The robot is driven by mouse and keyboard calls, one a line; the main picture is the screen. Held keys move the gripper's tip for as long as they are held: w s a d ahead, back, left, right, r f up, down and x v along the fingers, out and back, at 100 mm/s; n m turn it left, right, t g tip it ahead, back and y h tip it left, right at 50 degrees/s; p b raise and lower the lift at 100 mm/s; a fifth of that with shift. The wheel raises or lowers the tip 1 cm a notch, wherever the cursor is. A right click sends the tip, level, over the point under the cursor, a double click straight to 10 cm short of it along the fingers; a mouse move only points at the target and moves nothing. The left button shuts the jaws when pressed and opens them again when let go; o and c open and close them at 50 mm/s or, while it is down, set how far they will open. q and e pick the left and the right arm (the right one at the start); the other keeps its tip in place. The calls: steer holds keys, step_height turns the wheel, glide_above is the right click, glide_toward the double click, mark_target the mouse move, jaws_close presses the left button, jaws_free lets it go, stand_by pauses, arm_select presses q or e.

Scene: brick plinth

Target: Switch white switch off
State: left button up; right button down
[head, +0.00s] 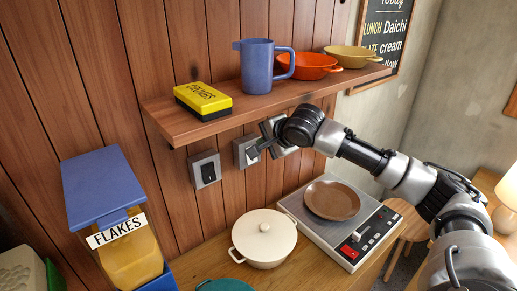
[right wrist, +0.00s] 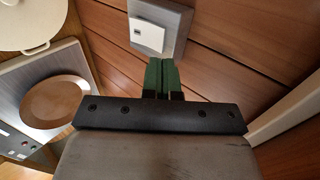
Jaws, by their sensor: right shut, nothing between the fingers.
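The white switch (right wrist: 148,36) is a white rocker on a grey wall plate (right wrist: 178,20), at the top of the right wrist view. My right gripper (right wrist: 162,66) is shut and empty. Its two green fingertips are together, just below the rocker in that picture and overlapping the plate's lower edge; I cannot tell whether they touch it. My left gripper is not in view.
A dark switch (head: 207,170) on another plate is left of the gripper. Close above, the wooden shelf (head: 205,131) holds a yellow box (head: 203,101), blue mug (head: 262,68) and bowls.

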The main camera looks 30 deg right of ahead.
steer(key=shift+b+v, duration=0.35)
steer(key=shift+v, duration=1.3)
steer(key=shift+f, duration=0.15)
